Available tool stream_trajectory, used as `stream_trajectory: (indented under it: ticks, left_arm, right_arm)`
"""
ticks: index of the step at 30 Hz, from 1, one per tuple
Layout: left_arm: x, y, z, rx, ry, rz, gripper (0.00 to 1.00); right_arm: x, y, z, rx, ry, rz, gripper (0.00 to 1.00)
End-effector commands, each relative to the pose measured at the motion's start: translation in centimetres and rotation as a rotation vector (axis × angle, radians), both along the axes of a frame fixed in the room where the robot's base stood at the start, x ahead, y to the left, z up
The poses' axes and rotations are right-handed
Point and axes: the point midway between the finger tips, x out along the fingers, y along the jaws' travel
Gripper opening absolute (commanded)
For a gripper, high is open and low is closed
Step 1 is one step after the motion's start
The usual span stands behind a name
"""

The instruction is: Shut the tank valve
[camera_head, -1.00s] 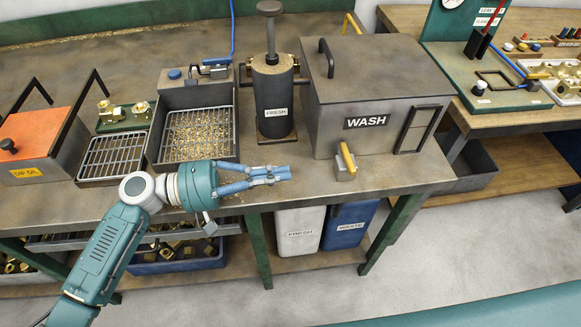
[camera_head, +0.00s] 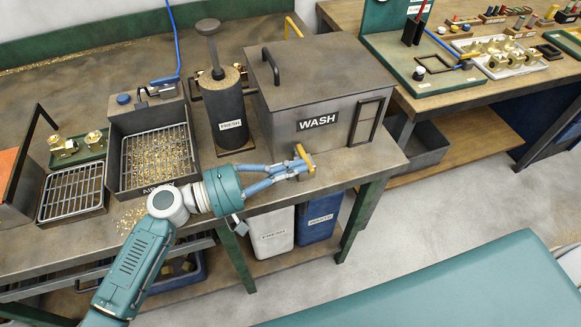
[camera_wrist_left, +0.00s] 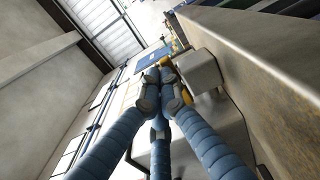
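The tank valve has a yellow lever (camera_head: 301,152) on a small block at the front foot of the grey WASH tank (camera_head: 345,92). The lever slants toward the table's front edge. My left gripper (camera_head: 302,170) reaches in from the left, its blue fingers drawn together at the tips, right beside the lever's lower part. In the left wrist view the fingertips (camera_wrist_left: 160,75) nearly meet, with yellow parts of the valve (camera_wrist_left: 186,97) showing beyond and right of them. I cannot tell whether they touch the lever. My right gripper is not in view.
A black FRESH cylinder (camera_head: 226,112) stands left of the tank. A chip-filled tray (camera_head: 156,186) and a wire rack (camera_head: 72,192) lie further left. A white bin (camera_head: 272,236) and a blue bin (camera_head: 319,215) stand under the table. The table's front edge is close below my gripper.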

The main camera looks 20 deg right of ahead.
Motion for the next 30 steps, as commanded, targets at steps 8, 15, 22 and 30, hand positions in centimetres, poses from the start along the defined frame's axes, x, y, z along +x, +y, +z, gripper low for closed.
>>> stream_trajectory:
  ticks: [8,15,22,30]
  left_arm:
    - [-0.2,-0.1,0.1,0.000,0.001,0.019,0.00]
    - [-0.3,-0.3,0.1,0.000,0.001,0.061,0.00]
    - [-0.5,-0.6,0.1,0.000,0.001,0.093,0.00]
    - [-0.8,-1.0,0.2,-0.002,0.001,0.144,0.00]
  right_arm:
    - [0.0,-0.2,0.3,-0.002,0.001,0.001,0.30]
    - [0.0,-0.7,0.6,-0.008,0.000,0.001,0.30]
    - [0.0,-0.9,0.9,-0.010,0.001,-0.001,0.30]
    - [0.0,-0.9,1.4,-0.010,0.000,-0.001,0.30]
